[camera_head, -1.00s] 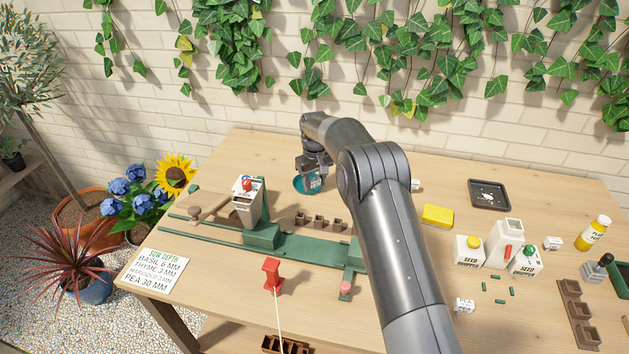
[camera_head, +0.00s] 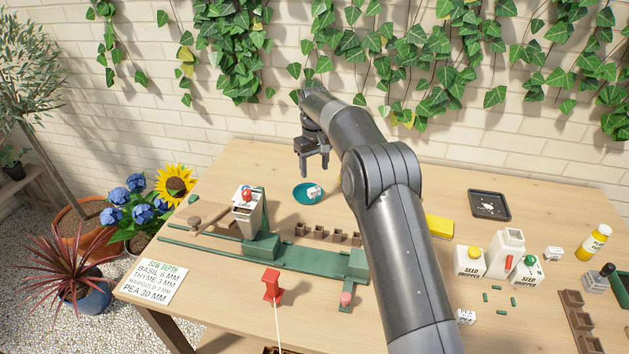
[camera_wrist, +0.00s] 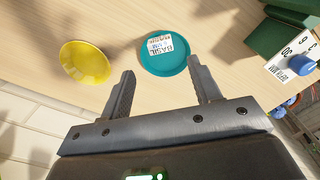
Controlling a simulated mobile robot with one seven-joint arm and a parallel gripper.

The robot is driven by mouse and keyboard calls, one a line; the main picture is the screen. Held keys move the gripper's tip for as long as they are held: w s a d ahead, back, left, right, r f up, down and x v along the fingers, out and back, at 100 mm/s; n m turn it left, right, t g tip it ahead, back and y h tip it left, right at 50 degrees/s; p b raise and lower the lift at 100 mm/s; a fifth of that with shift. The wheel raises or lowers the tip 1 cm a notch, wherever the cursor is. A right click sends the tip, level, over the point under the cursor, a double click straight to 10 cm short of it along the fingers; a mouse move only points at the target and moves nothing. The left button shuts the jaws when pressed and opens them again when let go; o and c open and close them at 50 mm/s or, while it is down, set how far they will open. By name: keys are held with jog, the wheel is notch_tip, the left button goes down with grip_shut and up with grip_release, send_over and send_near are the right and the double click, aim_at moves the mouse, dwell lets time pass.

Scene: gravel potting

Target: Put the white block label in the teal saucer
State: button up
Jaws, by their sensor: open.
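The white block label (camera_head: 314,191) rests in the teal saucer (camera_head: 300,193) at the back left of the table. In the wrist view the label (camera_wrist: 166,46), with "BASIL" printed on it, lies within the saucer's rim (camera_wrist: 153,70). My gripper (camera_head: 313,171) is open and empty, raised above and behind the saucer. In the wrist view its two fingers (camera_wrist: 160,72) stand apart, clear of the label.
A yellow dish (camera_wrist: 85,62) sits beside the teal saucer in the wrist view. A green rail fixture (camera_head: 300,257) with a white hopper (camera_head: 246,213) stands in front.

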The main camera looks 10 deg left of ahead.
jog(key=s+d+r+m+t, duration=0.1)
jog(key=s+d+r, duration=0.1)
jog(key=d+r, duration=0.4)
jog(key=s+d+r+m, duration=0.1)
jog(key=s+d+r, duration=0.15)
jog(key=r, duration=0.55)
jog(key=s+d+r+m+t, duration=0.2)
jog(key=s+d+r, duration=0.6)
jog(key=s+d, duration=0.25)
jog(key=s+d+r+m+t, duration=0.1)
jog(key=s+d+r+m, duration=0.1)
jog(key=s+d, duration=0.9)
jog(key=s+d+f+m, duration=0.1)
jog(key=s+d+f, duration=0.1)
jog(key=s, duration=0.6)
jog(key=s+d+f+m+t, duration=0.1)
jog(key=s+d+f+m, duration=0.1)
jog(key=s+f, duration=0.3)
jog(key=s, duration=0.4)
jog(key=shift+s+f+t, duration=0.25)
jog(key=shift+f+t, duration=0.05)
jog(key=shift+o, duration=0.3)
